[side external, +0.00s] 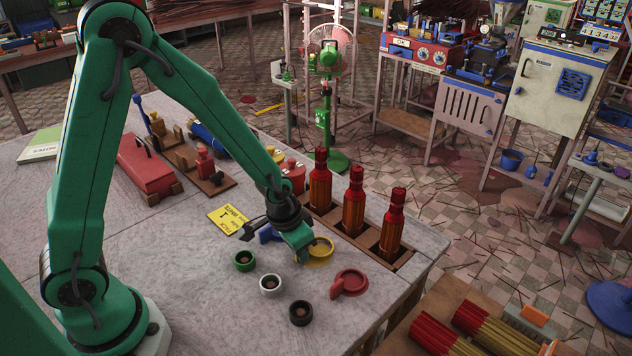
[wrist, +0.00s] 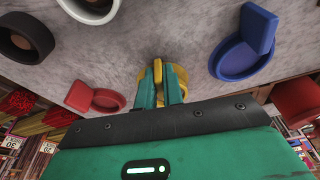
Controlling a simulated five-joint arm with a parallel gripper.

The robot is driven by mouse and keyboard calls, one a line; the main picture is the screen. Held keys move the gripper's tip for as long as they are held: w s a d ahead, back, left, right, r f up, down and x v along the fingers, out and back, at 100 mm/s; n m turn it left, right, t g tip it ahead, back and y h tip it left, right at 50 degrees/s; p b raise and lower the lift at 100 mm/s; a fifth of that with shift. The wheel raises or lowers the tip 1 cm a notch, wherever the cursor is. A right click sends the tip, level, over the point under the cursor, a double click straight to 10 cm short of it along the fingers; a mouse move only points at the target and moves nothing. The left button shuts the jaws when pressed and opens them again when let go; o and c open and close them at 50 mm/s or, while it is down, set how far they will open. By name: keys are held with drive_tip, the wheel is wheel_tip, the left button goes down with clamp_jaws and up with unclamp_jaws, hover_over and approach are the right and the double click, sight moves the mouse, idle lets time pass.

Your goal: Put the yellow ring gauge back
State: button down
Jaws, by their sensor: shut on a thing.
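The yellow ring gauge (side external: 321,249) is at my gripper (side external: 303,255), low over the grey table in front of the bottle rack. In the wrist view, the fingers of my gripper (wrist: 159,90) are shut on the upright tab of the yellow gauge (wrist: 181,76). The fingers hide part of its ring. I cannot tell whether it touches the table. A red ring gauge (side external: 352,282) lies to the right and nearer the camera. A blue ring gauge (side external: 268,233) lies to the left, partly behind my gripper.
Green (side external: 244,261), white (side external: 270,284) and black (side external: 300,313) round cups stand in a diagonal row at the front. Three red-topped bottles (side external: 355,203) stand in a wooden rack (side external: 404,261) near the table edge. A yellow card (side external: 229,219) lies to the left.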

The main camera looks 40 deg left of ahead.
drive_tip(key=shift+f, duration=0.15)
drive_tip(key=c, duration=1.5)
unclamp_jaws()
drive_tip(key=shift+v, duration=6.15)
drive_tip(key=shift+w, duration=0.1)
